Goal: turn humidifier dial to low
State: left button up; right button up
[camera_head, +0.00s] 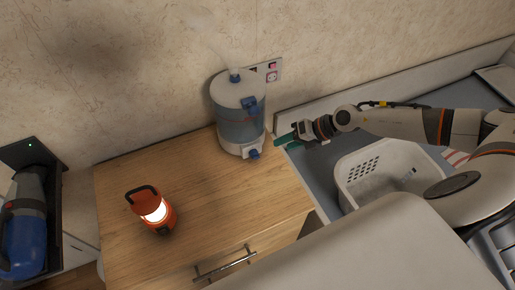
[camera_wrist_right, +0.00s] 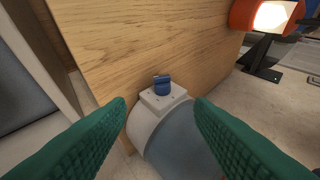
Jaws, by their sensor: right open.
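The humidifier (camera_head: 239,112) is a white cylinder with a blue see-through tank and a faint mist above it. It stands on the wooden cabinet top near the wall. Its blue dial (camera_head: 253,153) sits low on the front, and the dial also shows in the right wrist view (camera_wrist_right: 162,84) on a white panel. My right gripper (camera_head: 285,138) is to the right of the humidifier, apart from it. In the right wrist view its green fingers (camera_wrist_right: 160,115) are spread wide and empty, with the dial beyond and between them. My left gripper is not in view.
A lit orange lantern (camera_head: 151,208) stands on the wooden cabinet top (camera_head: 225,200). A white basket (camera_head: 372,160) is to the right, below my right arm. A wall socket (camera_head: 271,76) is behind the humidifier. A blue device (camera_head: 24,235) is at the far left.

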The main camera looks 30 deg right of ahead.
aim_at(256, 155)
jog(key=x, duration=0.2)
jog(key=p+x, duration=0.1)
jog(key=x, duration=0.1)
jog(key=shift+w+a+f, duration=0.1)
jog(key=shift+w+a, duration=0.05)
jog(key=shift+a, duration=0.35)
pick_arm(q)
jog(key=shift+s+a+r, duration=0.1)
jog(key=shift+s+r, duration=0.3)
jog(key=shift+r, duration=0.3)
pick_arm(e)
jog(key=x, duration=0.6)
jog(key=shift+w+a+f, duration=0.15)
jog(key=shift+w+f, duration=0.05)
jog(key=shift+f, duration=0.1)
